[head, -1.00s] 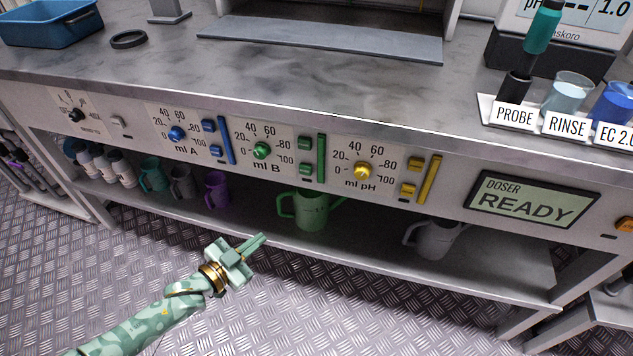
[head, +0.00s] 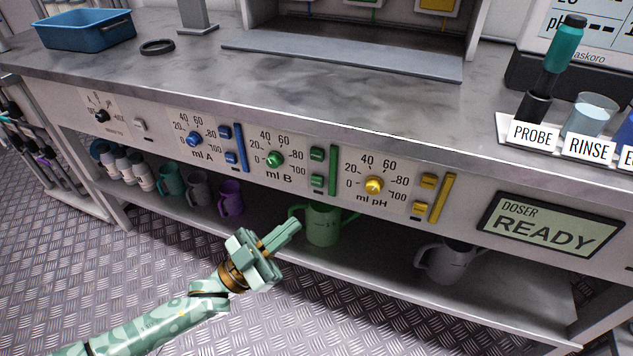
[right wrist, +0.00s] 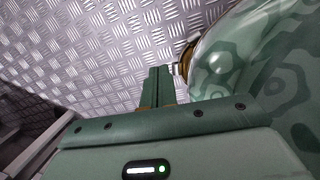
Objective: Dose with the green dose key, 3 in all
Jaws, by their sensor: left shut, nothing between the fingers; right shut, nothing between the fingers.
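The green dose channel on the doser panel (head: 370,152), marked ml B, has a green dial (head: 275,159). Two green keys stand right of it, an upper one (head: 317,154) and a lower one (head: 317,180), beside a tall green bar (head: 333,170). I cannot read which key is the dose key. The display (head: 550,228) reads DOSER READY. My left gripper (head: 292,228) is shut and empty, below and in front of the green keys, apart from them. My right gripper (right wrist: 158,82) is shut and empty in the right wrist view, over the metal floor.
Blue keys (head: 229,145) and yellow keys (head: 422,194) flank the green ones. A green mug (head: 322,226) stands on the shelf behind my left gripper. A purple mug (head: 230,198) and a grey mug (head: 447,262) stand there too. The floor in front is clear.

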